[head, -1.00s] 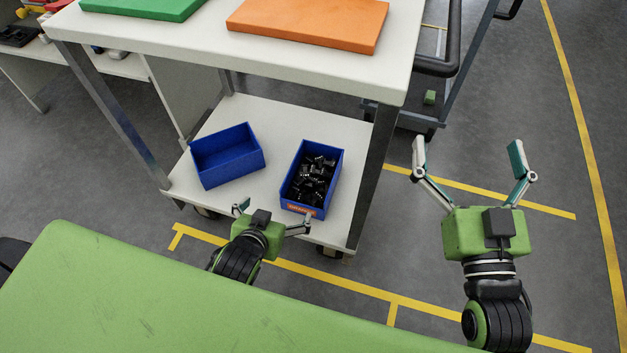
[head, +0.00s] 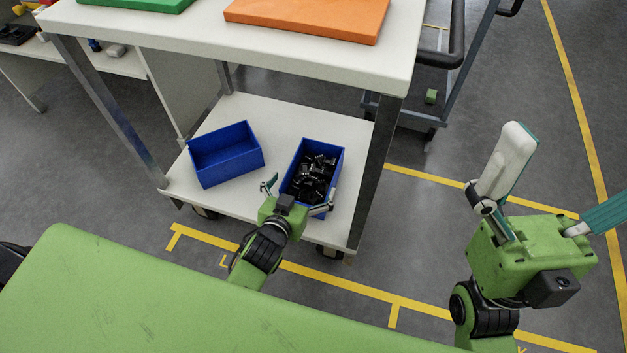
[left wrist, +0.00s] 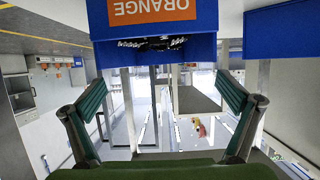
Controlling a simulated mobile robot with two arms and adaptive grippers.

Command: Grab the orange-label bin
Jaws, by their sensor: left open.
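The orange-label bin (head: 337,163) is a blue open box filled with black connectors, on the cart's lower shelf. Its orange label, reading ORANGE, shows upside down in the left wrist view (left wrist: 155,10); in the head view my left gripper hides it. My left gripper (head: 300,190) is open at the bin's near end, its fingers spread to either side of that end. In the left wrist view the bin's front wall (left wrist: 205,15) lies above and between the open fingers; contact cannot be told. My right gripper (head: 568,167) is open and empty over the floor at the right.
An empty blue bin (head: 228,170) stands on the shelf (head: 270,110) left of the labelled one. The cart's top (head: 330,60) overhangs the shelf, with an orange board (head: 308,18) on it. A metal cart leg (head: 378,160) stands right of the bins.

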